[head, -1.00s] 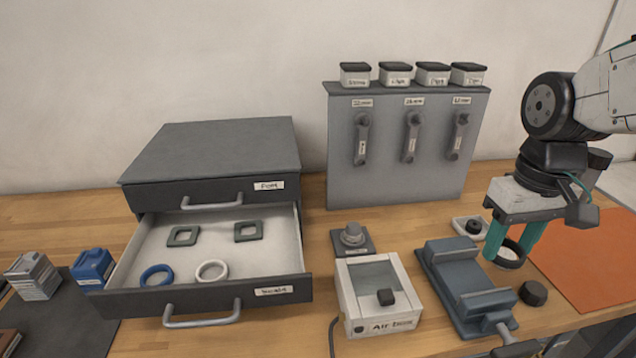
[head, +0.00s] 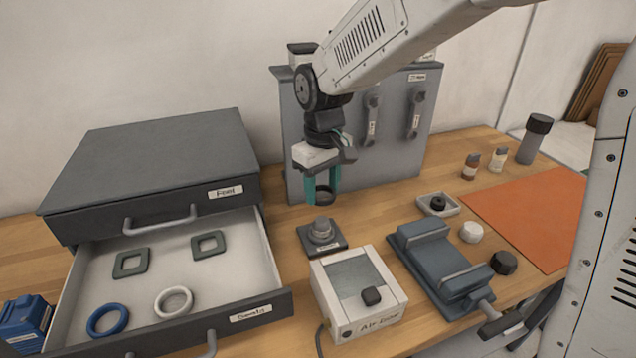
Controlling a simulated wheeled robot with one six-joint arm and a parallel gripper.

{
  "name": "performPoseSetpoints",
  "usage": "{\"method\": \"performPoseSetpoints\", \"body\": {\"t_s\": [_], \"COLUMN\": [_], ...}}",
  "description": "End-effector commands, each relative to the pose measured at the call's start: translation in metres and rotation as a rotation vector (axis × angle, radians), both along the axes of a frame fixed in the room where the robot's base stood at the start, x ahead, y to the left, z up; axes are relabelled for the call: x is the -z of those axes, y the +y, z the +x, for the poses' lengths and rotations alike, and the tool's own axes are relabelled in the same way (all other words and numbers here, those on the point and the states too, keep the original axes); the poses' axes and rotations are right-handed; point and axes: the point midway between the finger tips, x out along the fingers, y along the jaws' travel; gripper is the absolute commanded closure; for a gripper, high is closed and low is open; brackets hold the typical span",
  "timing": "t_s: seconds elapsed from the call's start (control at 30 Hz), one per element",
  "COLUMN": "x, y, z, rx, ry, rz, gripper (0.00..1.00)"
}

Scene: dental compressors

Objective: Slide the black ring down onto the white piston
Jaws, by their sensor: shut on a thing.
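My gripper (head: 321,190) has teal fingers pointing down and is shut on a black ring (head: 325,196). It holds the ring level in the air, above and a little behind a grey round knob-like piece on a dark square base (head: 322,235). A white round piece (head: 471,232), which looks like the white piston, stands on the table to the right, beside the vise and well apart from the ring. The ring is clear of everything below it.
An open drawer (head: 262,312) with blue and white rings and two square frames is at left. A white box (head: 360,292) and blue-grey vise (head: 440,262) stand in front. A grey panel (head: 385,160) rises behind my gripper. An orange mat (head: 535,215) lies at right.

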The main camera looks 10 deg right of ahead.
Motion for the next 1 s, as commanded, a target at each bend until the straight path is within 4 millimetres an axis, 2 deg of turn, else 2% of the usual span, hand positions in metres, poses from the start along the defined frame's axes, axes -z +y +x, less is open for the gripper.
{"method": "performPoseSetpoints", "body": {"t_s": [0.53,1.0], "x": [0.049,0.052], "y": [-0.002,-0.003], "z": [0.000,-0.001], "rx": [0.002,0.003], "ry": [0.001,0.000], "rz": [-0.001,0.000], "gripper": [0.71,0.71]}}
